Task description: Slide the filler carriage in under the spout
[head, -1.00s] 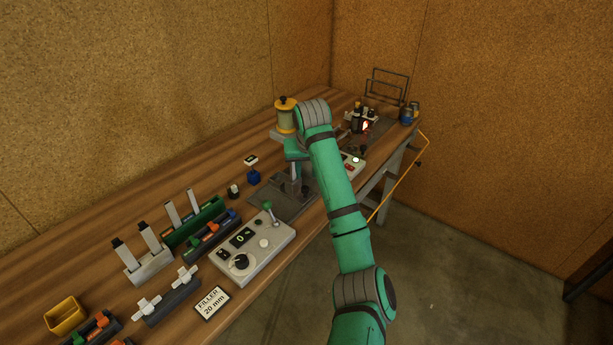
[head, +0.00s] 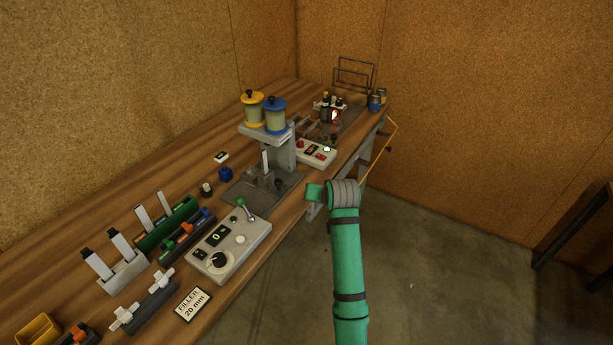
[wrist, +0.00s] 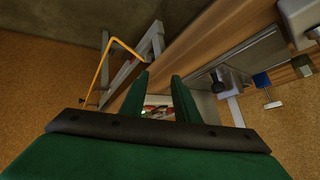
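The filler carriage (head: 262,179) is a small grey block on a dark plate (head: 285,190), with a pale upright piece (head: 265,160) on it. It stands in front of the grey filler stand (head: 282,152), below the shelf with the yellow-topped and blue-topped spools or pots. The spout itself is too small to make out. In the wrist view a grey block with a dark knob (wrist: 217,82) appears to be the carriage, right of my fingers. My gripper (wrist: 159,77) is open, with a gap between its green fingers and nothing held. In the head view it is at the bench's front edge, right of the carriage.
A grey control box (head: 228,250) with a green-knobbed lever stands nearer on the bench. A box with red buttons (head: 316,153) is beyond the filler.

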